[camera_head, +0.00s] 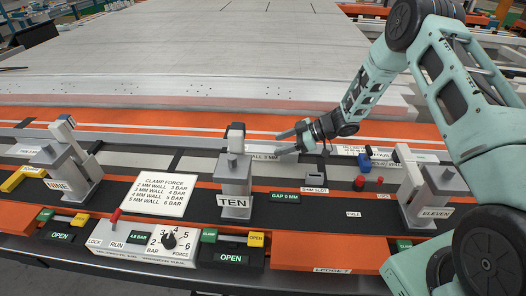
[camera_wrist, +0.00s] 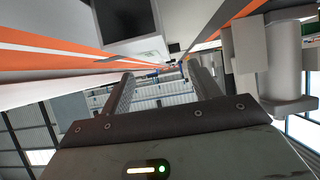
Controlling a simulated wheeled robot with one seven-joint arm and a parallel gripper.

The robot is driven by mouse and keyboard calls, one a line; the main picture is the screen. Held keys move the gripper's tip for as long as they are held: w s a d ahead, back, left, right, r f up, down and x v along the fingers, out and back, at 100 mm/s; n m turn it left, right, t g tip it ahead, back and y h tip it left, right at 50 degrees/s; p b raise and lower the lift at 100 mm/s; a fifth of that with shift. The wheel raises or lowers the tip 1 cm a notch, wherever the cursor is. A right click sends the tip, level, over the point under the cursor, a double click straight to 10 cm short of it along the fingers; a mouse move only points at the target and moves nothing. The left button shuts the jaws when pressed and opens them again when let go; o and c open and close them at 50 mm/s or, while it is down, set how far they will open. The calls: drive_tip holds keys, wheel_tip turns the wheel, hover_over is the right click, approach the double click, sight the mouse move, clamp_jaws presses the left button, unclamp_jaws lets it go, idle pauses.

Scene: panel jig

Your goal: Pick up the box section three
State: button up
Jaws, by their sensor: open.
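No piece in view carries a readable "three" label, so I cannot tell for sure which is box section three. A pale bar (camera_head: 258,149) with a "WALL" label lies behind clamp TEN, its number too small to read surely. It is partly hidden by the clamp post and my gripper. My gripper (camera_head: 283,142) is open and points left, just above or beside the right end of that bar. Contact cannot be told. In the wrist view my gripper (camera_wrist: 160,78) has both fingers apart with nothing between them.
Clamps NINE (camera_head: 65,172), TEN (camera_head: 235,180) and ELEVEN (camera_head: 434,197) stand along the front rail. A clamp force sign (camera_head: 160,195) lies between NINE and TEN. A grey shim slot block (camera_head: 314,172) and a blue piece (camera_head: 364,165) are right of my gripper. The large panel (camera_head: 190,45) behind is clear.

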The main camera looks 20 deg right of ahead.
sight(263, 148)
drive_tip(key=shift+w+p+x, duration=0.15)
drive_tip(key=shift+p+x, duration=0.35)
drive_tip(key=shift+x, duration=1)
drive_tip(key=shift+w+p+x, duration=0.1)
drive_tip(key=shift+p+x, duration=0.35)
drive_tip(key=shift+x, duration=1.05)
drive_tip(key=shift+d, duration=0.1)
drive_tip(key=c, duration=1.2)
drive_tip(key=shift+r, duration=0.1)
drive_tip(key=shift+c, duration=0.2)
